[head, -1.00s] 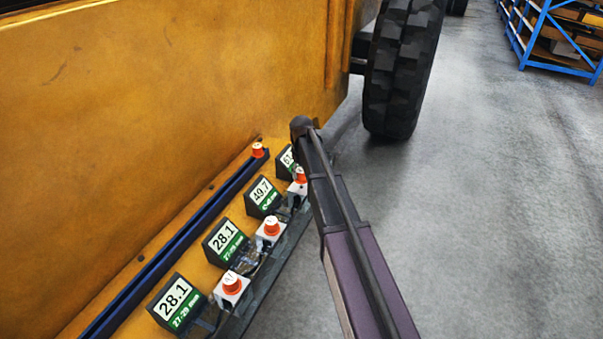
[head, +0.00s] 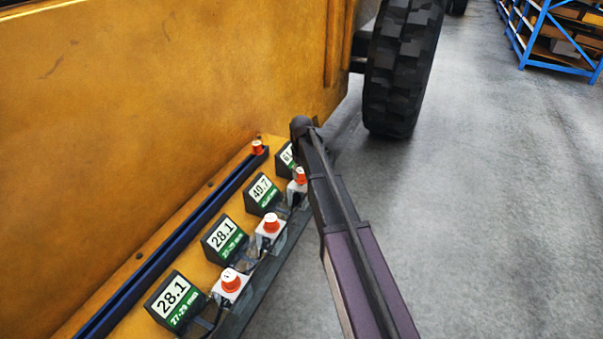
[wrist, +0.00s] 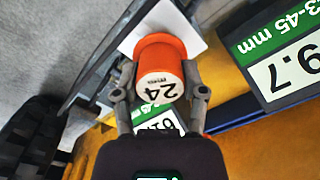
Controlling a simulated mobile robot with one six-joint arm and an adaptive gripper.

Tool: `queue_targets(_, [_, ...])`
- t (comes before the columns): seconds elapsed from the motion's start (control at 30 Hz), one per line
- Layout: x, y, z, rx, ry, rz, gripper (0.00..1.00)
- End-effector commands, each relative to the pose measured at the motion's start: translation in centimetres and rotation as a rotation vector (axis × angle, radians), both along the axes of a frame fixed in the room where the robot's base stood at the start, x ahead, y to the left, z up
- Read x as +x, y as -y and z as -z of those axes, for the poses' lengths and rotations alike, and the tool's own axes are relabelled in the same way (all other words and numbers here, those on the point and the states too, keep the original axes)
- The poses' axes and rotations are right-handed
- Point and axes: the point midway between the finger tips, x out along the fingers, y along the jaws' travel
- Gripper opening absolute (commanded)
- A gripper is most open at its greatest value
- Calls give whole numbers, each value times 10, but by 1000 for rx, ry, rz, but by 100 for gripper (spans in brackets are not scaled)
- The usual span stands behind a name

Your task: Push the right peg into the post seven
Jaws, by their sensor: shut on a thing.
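My gripper (wrist: 160,78) is shut on an orange peg (wrist: 160,52) with a white end marked 24 in the wrist view, one finger on each side. The peg stands against a white block (wrist: 190,22); how deep it sits in it cannot be seen. In the head view my gripper is hidden behind my arm. Three orange-capped pegs sit on white blocks along the ledge: a near one (head: 231,280), a middle one (head: 271,222) and a far one (head: 300,175) beside my arm. No post number is readable.
Slanted displays line the ledge: two reading 28.1 (head: 173,298) (head: 224,235), one reading 49.7 (head: 263,191), and one partly hidden (head: 286,157). Another orange cap (head: 257,147) is at the dark rail's end. A yellow wall (head: 150,120) and tyre (head: 400,70) stand close; floor right is open.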

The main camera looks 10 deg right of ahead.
Motion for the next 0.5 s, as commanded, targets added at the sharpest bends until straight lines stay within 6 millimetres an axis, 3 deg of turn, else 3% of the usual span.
queue_targets(0.5, [0, 0, 10, 0, 0, 0, 7])
